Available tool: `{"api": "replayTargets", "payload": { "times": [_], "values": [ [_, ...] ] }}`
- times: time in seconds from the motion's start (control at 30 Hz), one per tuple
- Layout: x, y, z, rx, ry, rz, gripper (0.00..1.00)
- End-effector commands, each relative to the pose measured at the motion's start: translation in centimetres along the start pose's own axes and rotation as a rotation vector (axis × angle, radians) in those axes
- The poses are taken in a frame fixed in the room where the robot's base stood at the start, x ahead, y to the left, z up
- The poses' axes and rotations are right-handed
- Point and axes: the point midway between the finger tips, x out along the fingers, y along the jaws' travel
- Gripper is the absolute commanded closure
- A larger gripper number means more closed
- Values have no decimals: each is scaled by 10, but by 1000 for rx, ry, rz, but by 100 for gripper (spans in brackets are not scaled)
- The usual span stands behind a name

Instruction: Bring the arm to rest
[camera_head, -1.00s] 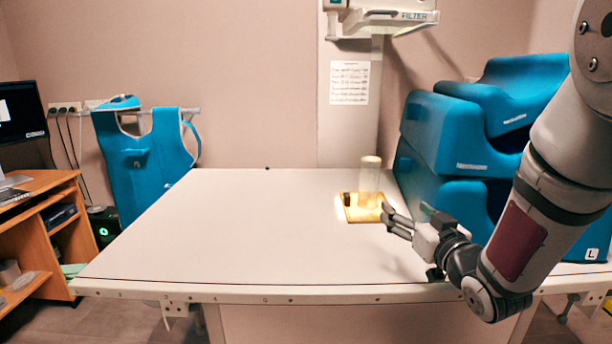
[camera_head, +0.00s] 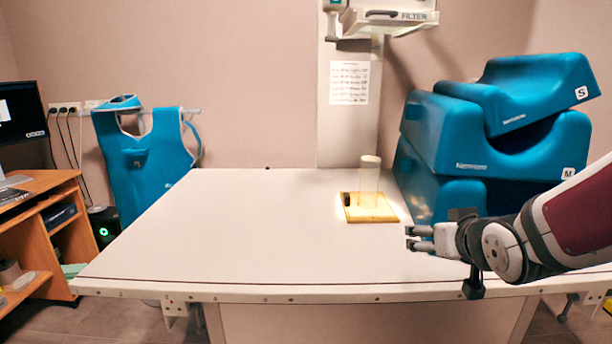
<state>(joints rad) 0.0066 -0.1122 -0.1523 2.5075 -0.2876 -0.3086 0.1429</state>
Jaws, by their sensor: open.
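My gripper (camera_head: 411,238) is at the right part of the table, low over its front half, with its fingers apart and pointing left. Nothing is between the fingers. My arm comes in from the right edge of the picture. A clear cylinder with a pale top (camera_head: 370,178) stands on a yellow board (camera_head: 372,216) on the white table (camera_head: 250,235). A small dark object (camera_head: 346,199) is at the board's left edge. My gripper is in front of the board and to its right, apart from it.
Stacked blue cushions (camera_head: 440,135) fill the table's right back, close behind my arm. A filter unit (camera_head: 390,18) hangs above the back. The left and middle of the table are clear. A wooden desk (camera_head: 40,190) stands at far left; a blue apron (camera_head: 140,155) hangs on the wall.

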Motion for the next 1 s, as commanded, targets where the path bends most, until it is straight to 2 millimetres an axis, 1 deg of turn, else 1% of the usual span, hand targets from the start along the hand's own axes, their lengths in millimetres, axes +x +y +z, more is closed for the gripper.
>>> {"api": "replayTargets", "payload": {
  "times": [0.03,0.17,0.27,0.5,0.6,0.8,0.97,1.0],
  "values": [
    [-14,1,5,5,-46,12,32],
    [-52,0,32,17,-206,34,32],
    [-85,-4,55,26,-331,40,32],
    [-174,-20,112,38,-618,20,32],
    [-204,-27,130,38,-710,5,32],
    [-255,-38,158,32,-851,-24,32],
    [-291,-45,176,24,-948,-47,32],
    [-294,-44,167,24,-938,-46,32]
  ]
}}
